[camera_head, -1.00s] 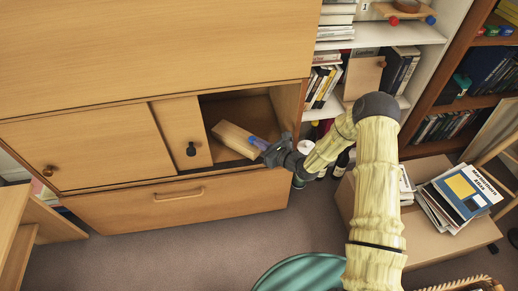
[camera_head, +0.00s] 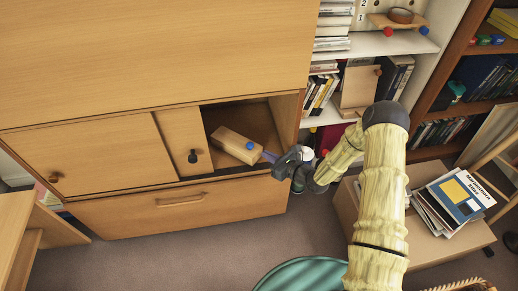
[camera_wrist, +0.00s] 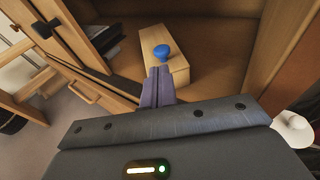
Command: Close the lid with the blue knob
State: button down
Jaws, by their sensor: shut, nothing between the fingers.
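A pale wooden box (camera_head: 230,143) with a blue knob (camera_head: 249,146) on one face lies inside the open right part of the wooden cabinet. In the wrist view the box (camera_wrist: 180,70) and its blue knob (camera_wrist: 162,51) show just beyond my fingertips. I cannot tell the edge of a lid. My gripper (camera_head: 269,157) is at the front of the cabinet opening, right of the box. Its fingers (camera_wrist: 157,87) are shut and empty, pointing at the knob. In the wrist view they overlap the near side of the box, so contact is unclear.
The cabinet's sliding door with a dark knob (camera_head: 193,156) borders the opening on the left; its right side wall (camera_head: 287,118) is close to my gripper. A drawer (camera_head: 180,205) is below. Bottles, a box with magazines (camera_head: 450,200) and shelves are to the right.

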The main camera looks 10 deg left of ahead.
jog(key=p+v, duration=0.1)
jog(key=v, duration=0.7)
jog(key=shift+p, duration=0.4)
jog(key=shift+d, duration=0.15)
